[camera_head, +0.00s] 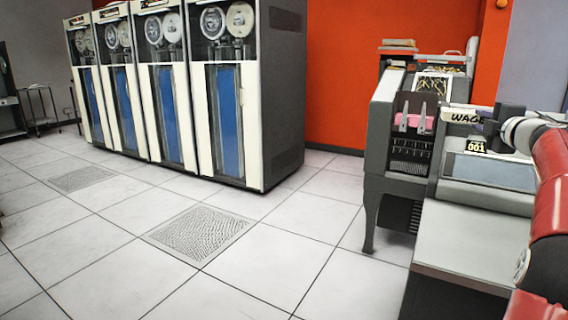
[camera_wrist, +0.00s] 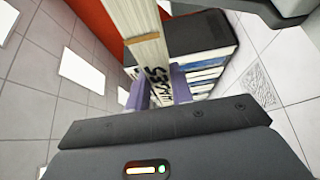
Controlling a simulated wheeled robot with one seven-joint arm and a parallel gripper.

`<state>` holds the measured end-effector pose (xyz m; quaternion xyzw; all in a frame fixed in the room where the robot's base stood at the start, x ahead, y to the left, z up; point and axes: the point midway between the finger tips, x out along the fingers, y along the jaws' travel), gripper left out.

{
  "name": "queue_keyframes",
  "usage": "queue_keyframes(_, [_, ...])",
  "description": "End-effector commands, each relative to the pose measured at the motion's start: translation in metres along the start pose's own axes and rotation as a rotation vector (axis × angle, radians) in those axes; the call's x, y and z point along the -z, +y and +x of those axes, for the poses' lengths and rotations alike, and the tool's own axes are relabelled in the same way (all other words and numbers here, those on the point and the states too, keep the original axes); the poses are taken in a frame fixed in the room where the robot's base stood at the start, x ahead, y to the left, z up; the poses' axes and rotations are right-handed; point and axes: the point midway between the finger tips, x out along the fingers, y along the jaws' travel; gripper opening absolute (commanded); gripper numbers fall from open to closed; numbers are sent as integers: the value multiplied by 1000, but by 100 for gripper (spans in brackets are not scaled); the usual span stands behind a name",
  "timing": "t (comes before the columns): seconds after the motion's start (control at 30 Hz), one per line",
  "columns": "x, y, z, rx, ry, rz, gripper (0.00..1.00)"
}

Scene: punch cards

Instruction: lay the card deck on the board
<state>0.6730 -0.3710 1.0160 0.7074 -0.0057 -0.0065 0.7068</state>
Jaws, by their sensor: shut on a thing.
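A cream card deck with dark lettering that reads "WAGE" (camera_head: 462,117) is held up at the right of the head view, in front of the grey card machine. In the wrist view the deck (camera_wrist: 148,52) runs upward between the two purplish fingers, with its lettered side showing. My gripper (camera_head: 491,127) is shut on it; the fingers also show in the wrist view (camera_wrist: 160,91). A panel with yellow wires (camera_head: 433,84) sits on top of the machine behind. I cannot tell for sure whether this is the board.
The grey machine (camera_head: 375,150) holds pink cards (camera_head: 413,121) in a slot. A grey unit with a pale top (camera_head: 470,245) stands in front, with a "001" tag (camera_head: 475,146) above it. Tall tape cabinets (camera_head: 222,110) stand at the left. The tiled floor (camera_head: 280,255) between is clear.

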Motion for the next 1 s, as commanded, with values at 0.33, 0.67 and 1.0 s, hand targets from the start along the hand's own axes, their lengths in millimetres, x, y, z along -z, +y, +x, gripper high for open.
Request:
queue_keyframes(0.33, [70,-56,38,1,171,3,0])
queue_keyframes(0.67, [213,-165,72,5,375,8,0])
queue_keyframes(1.0, [324,-288,47,7,279,5,0])
